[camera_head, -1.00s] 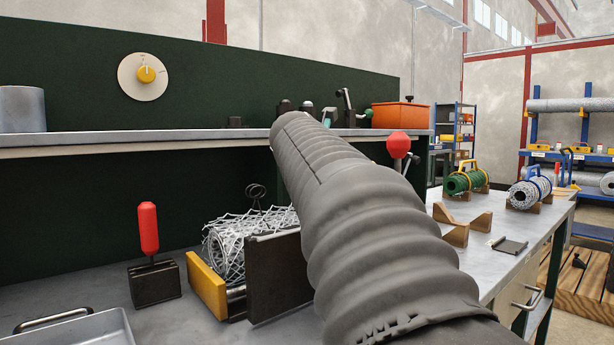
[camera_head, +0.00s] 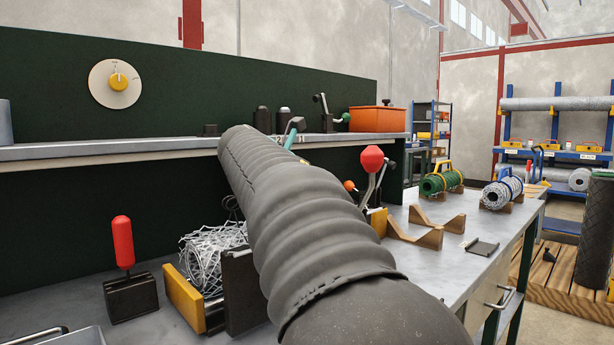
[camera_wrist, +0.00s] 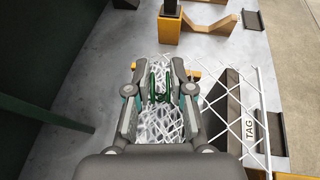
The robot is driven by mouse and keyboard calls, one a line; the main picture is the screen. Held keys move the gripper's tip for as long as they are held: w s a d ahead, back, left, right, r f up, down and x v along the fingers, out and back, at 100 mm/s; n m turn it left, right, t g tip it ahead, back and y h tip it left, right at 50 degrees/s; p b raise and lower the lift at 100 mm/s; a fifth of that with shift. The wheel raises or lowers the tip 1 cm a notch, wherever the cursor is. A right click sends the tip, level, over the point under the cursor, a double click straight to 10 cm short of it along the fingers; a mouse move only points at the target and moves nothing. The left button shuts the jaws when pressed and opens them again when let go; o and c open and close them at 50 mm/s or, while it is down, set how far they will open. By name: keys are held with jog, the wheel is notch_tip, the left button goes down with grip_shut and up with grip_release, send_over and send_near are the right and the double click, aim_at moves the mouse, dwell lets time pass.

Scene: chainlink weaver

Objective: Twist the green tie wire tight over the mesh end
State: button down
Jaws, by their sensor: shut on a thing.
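In the wrist view, my gripper (camera_wrist: 158,80) is shut on the green tie wire (camera_wrist: 153,87), which shows as upright green strands between the two fingers. White wire mesh (camera_wrist: 160,122) lies under and between the fingers. In the head view, the mesh roll (camera_head: 207,252) sits on the bench between a yellow block and a dark plate. My grey sleeved arm covers its right part, and my gripper is hidden there. How tightly the wire is twisted cannot be told.
A dark plate (camera_head: 243,290) stands beside the roll, and a red-handled tool (camera_head: 123,245) stands to the left. A red-knobbed lever (camera_head: 372,160) and wooden cradles (camera_head: 425,228) are to the right. A shelf edge (camera_head: 120,147) runs above the bench.

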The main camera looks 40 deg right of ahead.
jog(key=m+g+p, duration=0.1)
jog(key=m+g, duration=0.2)
jog(key=g, duration=0.1)
jog(key=shift+w, duration=0.1)
jog(key=shift+m+g, duration=1.6)
jog(key=shift+g, duration=0.3)
jog(key=c, duration=1)
grip_release()
